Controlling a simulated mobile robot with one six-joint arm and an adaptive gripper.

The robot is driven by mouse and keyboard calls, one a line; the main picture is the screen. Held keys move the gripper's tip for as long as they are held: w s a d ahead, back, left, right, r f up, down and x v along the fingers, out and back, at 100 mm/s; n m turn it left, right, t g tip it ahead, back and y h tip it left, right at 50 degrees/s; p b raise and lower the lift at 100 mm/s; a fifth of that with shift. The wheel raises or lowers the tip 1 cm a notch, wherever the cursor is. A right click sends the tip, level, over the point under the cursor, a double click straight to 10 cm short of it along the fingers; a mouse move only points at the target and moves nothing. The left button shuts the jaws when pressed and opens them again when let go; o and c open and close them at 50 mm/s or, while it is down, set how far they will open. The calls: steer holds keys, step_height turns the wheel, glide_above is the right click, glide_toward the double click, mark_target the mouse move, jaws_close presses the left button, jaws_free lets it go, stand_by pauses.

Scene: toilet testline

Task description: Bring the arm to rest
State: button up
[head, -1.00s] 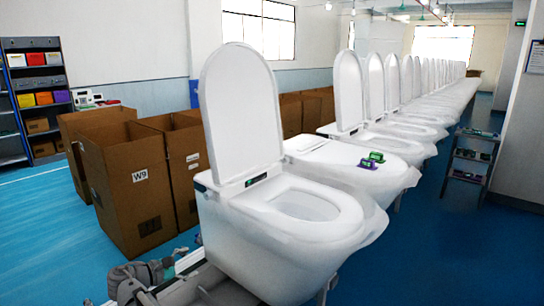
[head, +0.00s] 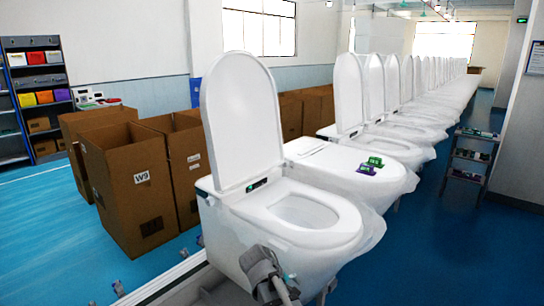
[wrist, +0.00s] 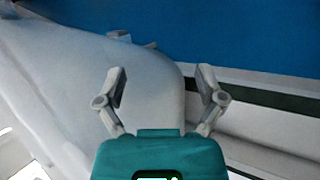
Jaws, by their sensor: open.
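In the wrist view my gripper (wrist: 162,80) shows with its two fingers spread apart and nothing between them. A smooth white curved surface (wrist: 75,70), apparently the outside of a toilet, lies beyond and to the left of the fingers. In the head view a grey part of my arm (head: 262,275) stands low in front of the nearest white toilet (head: 230,230), overlapping the lower part of its bowl. I cannot tell whether it touches. The toilet's lid is upright. The fingers cannot be made out in the head view.
A long row of toilets (head: 400,125) runs back to the right. Small green and purple items (head: 371,165) sit on the second toilet's closed lid. Cardboard boxes (head: 120,185) stand at left, before a shelf (head: 36,95). A dark cart (head: 470,155) stands right. Blue floor (head: 430,255) is clear.

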steer(key=s+d+m+g+y+p, duration=0.2)
steer(key=s+d+m+y, duration=0.4)
steer(key=d, duration=0.5)
steer(key=shift+s+d+r+m+y+p, duration=0.25)
steer(key=shift+s+r+m+p, duration=0.4)
steer(key=shift+s+m, duration=0.85)
